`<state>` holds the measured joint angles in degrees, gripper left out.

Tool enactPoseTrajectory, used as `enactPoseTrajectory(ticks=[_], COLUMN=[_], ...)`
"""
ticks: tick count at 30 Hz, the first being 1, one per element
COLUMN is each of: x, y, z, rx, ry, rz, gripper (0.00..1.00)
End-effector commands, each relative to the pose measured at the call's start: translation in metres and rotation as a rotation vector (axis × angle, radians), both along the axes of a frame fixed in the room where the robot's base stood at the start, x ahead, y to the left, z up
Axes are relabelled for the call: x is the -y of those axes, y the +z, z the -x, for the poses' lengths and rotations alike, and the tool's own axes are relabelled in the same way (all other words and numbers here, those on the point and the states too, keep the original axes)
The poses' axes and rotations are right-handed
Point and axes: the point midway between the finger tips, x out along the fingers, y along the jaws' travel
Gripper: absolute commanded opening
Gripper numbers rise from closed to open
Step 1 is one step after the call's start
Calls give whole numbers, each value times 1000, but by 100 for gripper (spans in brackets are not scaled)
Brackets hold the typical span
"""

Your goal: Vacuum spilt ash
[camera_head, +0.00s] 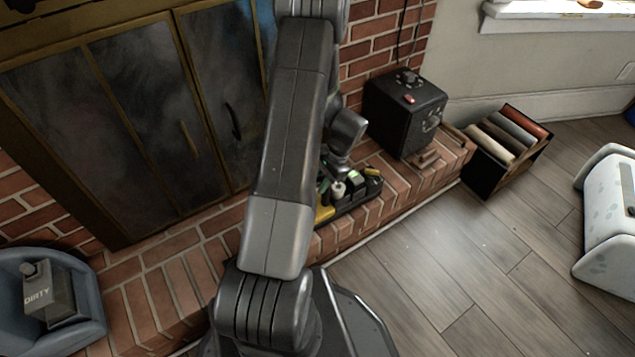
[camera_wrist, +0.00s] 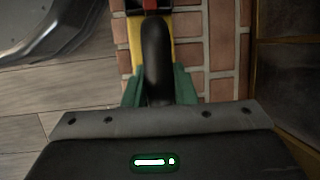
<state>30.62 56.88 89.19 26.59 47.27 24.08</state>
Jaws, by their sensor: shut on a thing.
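In the wrist view, my gripper (camera_wrist: 157,88) has green fingers on both sides of a black curved handle (camera_wrist: 155,55) and is shut on it. The handle sits over a yellow body with a red part at the top edge, perhaps a hand vacuum. Bricks lie beneath it. In the head view my arm covers much of this spot, and only part of the yellow body (camera_head: 324,214) shows low on the brick hearth (camera_head: 345,235). I cannot make out a clear ash pile. A few pale specks (camera_head: 480,245) show on the wood floor.
A black box (camera_head: 405,110) with knobs stands on the hearth. Beside it is a dark crate (camera_head: 492,178) of rolls. A grey bin marked DIRTY (camera_head: 48,295) sits in a blue tub (camera_head: 90,320). A white bin-like object (camera_head: 612,220) is at right. Floor between is clear.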

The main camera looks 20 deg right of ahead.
Motion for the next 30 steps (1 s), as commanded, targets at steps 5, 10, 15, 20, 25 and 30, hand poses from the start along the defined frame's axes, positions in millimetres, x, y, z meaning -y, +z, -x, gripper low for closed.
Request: enactPoseTrajectory(ticks=[5,10,15,20,25,30], x=[0,0,0,0,0,0], y=[10,15,21,26,31,37], z=[-1,-1,-1,-1,-1,-1], rx=[2,2,2,2,2,3], ry=[1,1,1,1,1,1], rz=[1,1,1,1,1,0], gripper=[0,0,0,0,0,0])
